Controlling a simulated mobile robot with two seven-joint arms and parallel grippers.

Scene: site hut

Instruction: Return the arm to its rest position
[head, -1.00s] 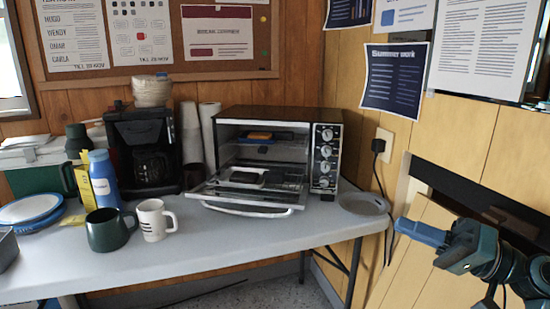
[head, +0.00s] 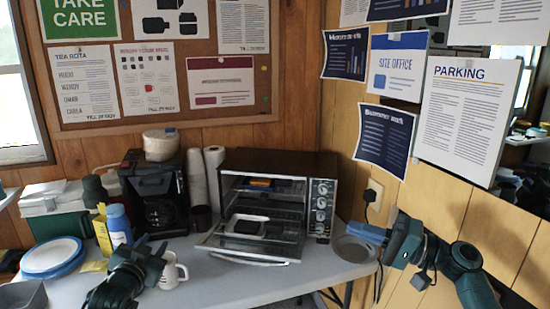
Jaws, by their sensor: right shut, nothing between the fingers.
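My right gripper (head: 366,234) is at the right of the head view, in front of the wooden wall and beside the table's right end. Its blue fingers are together, point left, and hold nothing. My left gripper (head: 150,246) is at the lower left, over the front of the table. Its fingertips point up and away and look apart, with nothing seen between them. The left hand covers the place where the green mug stood, and part of the white mug (head: 173,274) just to its right.
The toaster oven (head: 290,165) has its door (head: 245,248) lowered over the table. A grey plate (head: 352,249) lies near the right gripper. A coffee maker (head: 152,185), blue bottle (head: 118,225) and blue-rimmed plates (head: 52,256) stand at left. Bare table (head: 225,285) shows in front.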

